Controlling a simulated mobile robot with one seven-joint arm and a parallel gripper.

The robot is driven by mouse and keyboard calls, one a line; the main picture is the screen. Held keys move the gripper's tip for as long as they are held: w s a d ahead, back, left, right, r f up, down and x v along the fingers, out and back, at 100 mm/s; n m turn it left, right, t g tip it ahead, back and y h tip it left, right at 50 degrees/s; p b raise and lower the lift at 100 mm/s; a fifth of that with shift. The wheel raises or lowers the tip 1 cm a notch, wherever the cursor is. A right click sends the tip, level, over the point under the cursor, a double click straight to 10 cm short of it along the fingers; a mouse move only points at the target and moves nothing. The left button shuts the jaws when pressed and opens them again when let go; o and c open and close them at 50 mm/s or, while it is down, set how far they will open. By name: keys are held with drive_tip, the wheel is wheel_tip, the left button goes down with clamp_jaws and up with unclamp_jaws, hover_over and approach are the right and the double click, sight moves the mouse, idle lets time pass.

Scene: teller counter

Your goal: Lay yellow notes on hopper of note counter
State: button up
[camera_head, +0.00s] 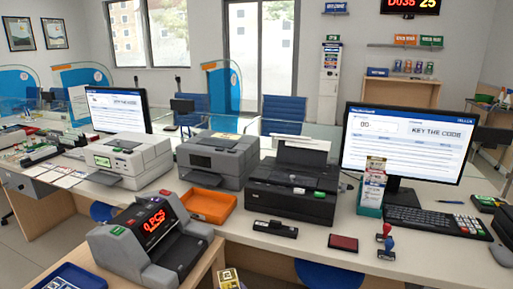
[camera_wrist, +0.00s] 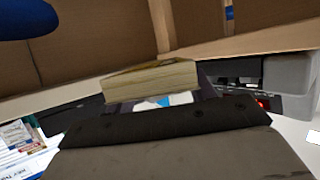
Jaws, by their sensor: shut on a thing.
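The yellow notes (camera_wrist: 150,82) are a thick bundle with pale edges, held at the far end of my gripper (camera_wrist: 160,104) in the wrist view. My gripper is shut on the bundle; its dark body hides part of the grip. A small yellow-and-dark block at the bottom edge of the head view (camera_head: 228,279) looks like the same bundle, largely cut off. The note counter (camera_head: 150,240) is a grey and black machine with a red display reading 0 PCS, left of the bundle. In the wrist view, part of a grey machine with red lights (camera_wrist: 290,100) shows at right.
An orange tray (camera_head: 208,205) lies behind the note counter. A black printer (camera_head: 292,190), a grey printer (camera_head: 217,160) and a white printer (camera_head: 128,160) stand on the counter. A blue tray (camera_head: 70,278) is at bottom left.

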drive_tip(key=s+d+f+m+h+b, duration=0.1)
drive_tip(key=s+d+f, duration=0.2)
drive_tip(key=f, duration=0.6)
drive_tip(key=s+d+f+m+h+b, duration=0.2)
drive_tip(key=s+d+f, duration=0.2)
drive_tip(key=f, duration=0.5)
drive_tip(key=shift+d+f+t+h, duration=0.2)
drive_tip(key=shift+d+t+h, duration=0.1)
drive_tip(key=shift+t, duration=0.1)
drive_tip(key=shift+a, duration=0.15)
